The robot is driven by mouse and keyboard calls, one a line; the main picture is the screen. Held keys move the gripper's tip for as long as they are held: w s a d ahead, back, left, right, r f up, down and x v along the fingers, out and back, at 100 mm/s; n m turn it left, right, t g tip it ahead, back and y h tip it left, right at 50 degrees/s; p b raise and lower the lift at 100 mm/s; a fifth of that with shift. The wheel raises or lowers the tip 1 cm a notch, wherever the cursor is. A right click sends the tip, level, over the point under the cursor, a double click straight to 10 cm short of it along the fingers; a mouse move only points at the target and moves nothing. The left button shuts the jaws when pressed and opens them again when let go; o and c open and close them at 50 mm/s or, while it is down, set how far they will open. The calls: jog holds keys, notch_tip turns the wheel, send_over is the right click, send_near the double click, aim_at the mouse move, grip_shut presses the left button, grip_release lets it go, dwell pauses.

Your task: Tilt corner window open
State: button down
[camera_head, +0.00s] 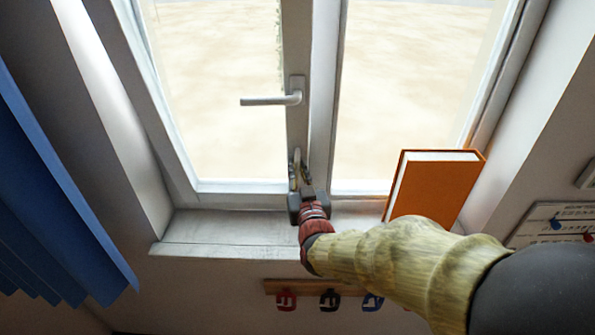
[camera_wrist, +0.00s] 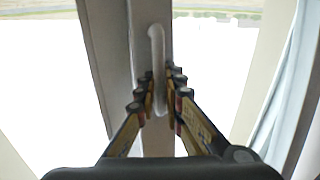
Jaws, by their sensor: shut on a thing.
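The corner window (camera_head: 325,110) has two glass panes with pale stiles between them. A light lever handle (camera_head: 270,99) on the middle stile points left, level. Lower on the same stile is a second, smaller handle (camera_head: 297,158), upright, its lower part hidden by my gripper (camera_head: 301,185). In the wrist view this handle (camera_wrist: 156,45) is a pale upright bar, bent at its top. It stands between the fingers of my gripper (camera_wrist: 161,92), which are shut on it. The sashes look flush with the frame; I see no clear gap.
An orange book (camera_head: 437,187) stands on the sill (camera_head: 235,235), right of my gripper. Blue curtains (camera_head: 50,200) hang at the left. A rack with hooks (camera_head: 330,290) is below the sill. A board (camera_head: 555,222) hangs at the right. The sill's left part is clear.

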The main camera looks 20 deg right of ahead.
jog(key=shift+w+d+r, duration=0.1)
jog(key=shift+w+r, duration=0.05)
jog(key=shift+w, duration=0.05)
jog(key=c, duration=2.2)
grip_release()
jog(key=shift+o, duration=0.2)
jog(key=shift+s, duration=0.2)
jog(key=s+a, duration=0.1)
jog(key=s, duration=1)
jog(key=shift+s+a, duration=0.25)
jog(key=shift+s, duration=0.1)
